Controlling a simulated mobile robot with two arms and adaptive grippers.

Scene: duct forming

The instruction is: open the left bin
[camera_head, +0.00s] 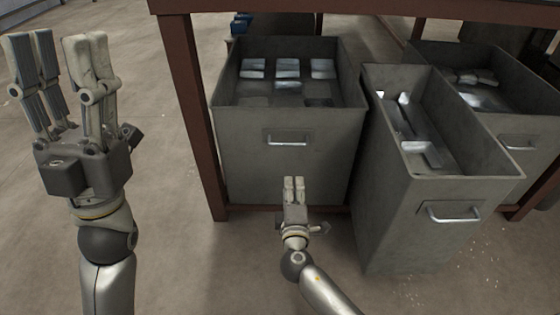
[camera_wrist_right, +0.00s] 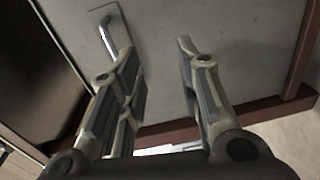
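The left bin (camera_head: 240,150) is a grey box under the red-brown table, with several metal pieces inside. Its front has a silver bar handle (camera_head: 288,138). My right gripper (camera_head: 294,183) is in front of and below this handle, apart from it. In the right wrist view, my right gripper (camera_wrist_right: 155,52) has its fingers apart with nothing between them; a grey panel (camera_wrist_right: 230,40) lies beyond, with a handle (camera_wrist_right: 107,36) at upper left. My left gripper (camera_head: 60,50) is raised at the far left, fingers apart and empty, away from the bins.
A middle bin (camera_head: 400,215) juts out further forward, close to the left bin's right side, with metal parts inside. Another bin (camera_head: 535,125) stands at the right. A red-brown table leg (camera_head: 198,120) stands at the left bin's left side. The floor at left is clear.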

